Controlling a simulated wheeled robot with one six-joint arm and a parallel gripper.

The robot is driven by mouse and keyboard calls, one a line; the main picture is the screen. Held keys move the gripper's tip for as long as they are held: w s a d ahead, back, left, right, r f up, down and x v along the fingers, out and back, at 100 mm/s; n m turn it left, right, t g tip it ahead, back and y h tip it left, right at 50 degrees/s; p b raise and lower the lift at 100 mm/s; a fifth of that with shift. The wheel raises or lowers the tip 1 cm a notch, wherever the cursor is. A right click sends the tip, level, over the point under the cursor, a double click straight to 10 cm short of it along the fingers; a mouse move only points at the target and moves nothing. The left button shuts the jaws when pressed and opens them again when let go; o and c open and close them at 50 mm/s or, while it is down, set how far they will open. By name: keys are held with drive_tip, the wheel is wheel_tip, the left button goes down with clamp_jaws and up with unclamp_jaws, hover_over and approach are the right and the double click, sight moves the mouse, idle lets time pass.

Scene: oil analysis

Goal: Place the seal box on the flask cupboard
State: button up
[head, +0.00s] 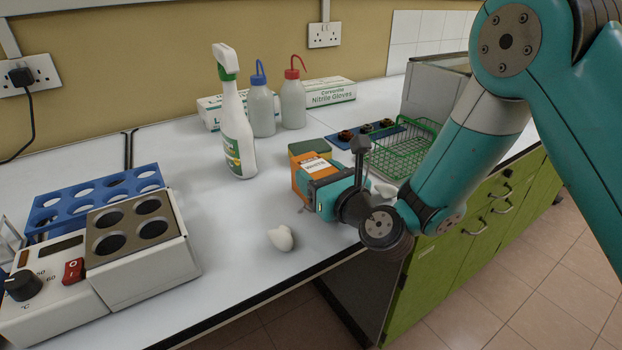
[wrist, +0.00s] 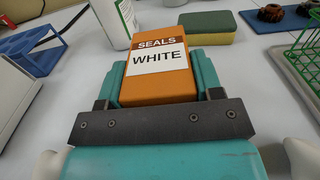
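The seal box is orange with a white label reading "SEALS WHITE" (wrist: 160,75); in the head view the seal box (head: 303,180) is on or just above the white bench, partly hidden by my gripper. My gripper (head: 322,188) reaches it from the right. In the wrist view my gripper (wrist: 160,85) has its teal fingers along both sides of the box, with no clear gap. Whether the box touches the bench is hard to tell. Green-fronted cupboards (head: 480,225) are under the bench at the right; I cannot tell whether one is the flask cupboard.
A green and yellow sponge (head: 310,148) is just behind the box, with a spray bottle (head: 234,125) to its left. A green wire basket (head: 405,150) is to the right. A white rounded object (head: 281,238) lies near the front edge. A heater block (head: 140,240) stands left.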

drive_tip(key=c, duration=0.5)
drive_tip(key=shift+o, duration=0.2)
drive_tip(key=shift+r, duration=0.15)
wheel_tip(320, 180, up, 20)
drive_tip(key=p, duration=2)
